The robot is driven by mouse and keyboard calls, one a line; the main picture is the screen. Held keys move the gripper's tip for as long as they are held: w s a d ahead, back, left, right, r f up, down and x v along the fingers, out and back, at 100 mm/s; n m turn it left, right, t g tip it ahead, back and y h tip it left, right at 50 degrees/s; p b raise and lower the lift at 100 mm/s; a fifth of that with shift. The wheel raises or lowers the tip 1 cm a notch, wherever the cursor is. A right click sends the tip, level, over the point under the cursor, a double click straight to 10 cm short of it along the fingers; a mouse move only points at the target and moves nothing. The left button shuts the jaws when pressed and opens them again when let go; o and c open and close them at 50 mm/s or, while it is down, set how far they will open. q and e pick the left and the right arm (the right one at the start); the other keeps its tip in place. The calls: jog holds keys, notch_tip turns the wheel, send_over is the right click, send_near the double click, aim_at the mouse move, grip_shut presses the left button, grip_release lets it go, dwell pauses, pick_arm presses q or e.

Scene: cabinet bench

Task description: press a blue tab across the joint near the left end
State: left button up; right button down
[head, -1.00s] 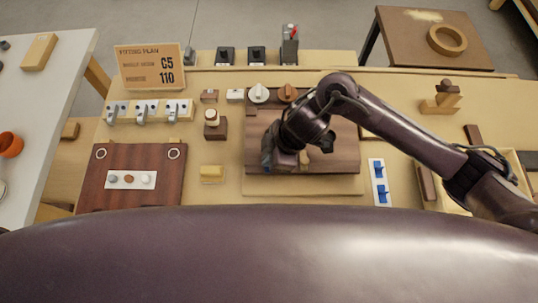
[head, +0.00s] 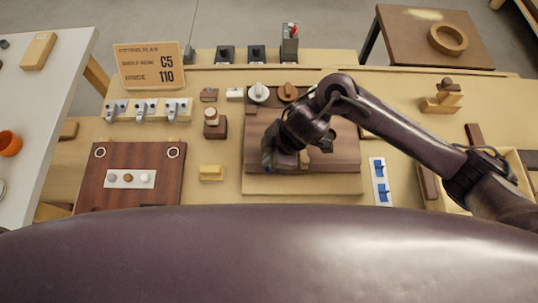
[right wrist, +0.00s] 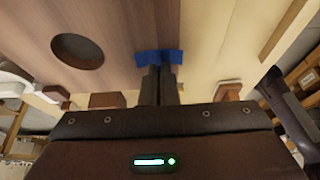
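The dark brown board (head: 345,158) lies on a pale wooden base in the middle of the bench. My right gripper (right wrist: 160,75) is over it, pointing down. Its fingers are close together on a blue tab (right wrist: 160,57), which spreads wider than the fingers. In the right wrist view the tab lies at the line between brown and paler wood; whether it touches the surface I cannot tell. In the head view my right arm hides most of the tab and that part of the board. My left gripper is not in view.
A round dark hole (right wrist: 78,50) shows in the brown wood. A yellow block (head: 211,174) and a dark red board (head: 125,195) with a white strip lie to the left. Knobs, hinges and a sign (head: 149,67) stand behind. A pale tray is at the right.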

jog(key=shift+s+f, duration=0.1)
jog(key=shift+f, duration=0.05)
dwell(1.5)
jog(key=shift+p, duration=0.6)
dwell(0.4)
jog(key=c, duration=1.2)
grip_release()
jog(key=shift+r+p, duration=3.95)
jog(key=shift+p, duration=0.35)
jog(key=shift+f, duration=0.1)
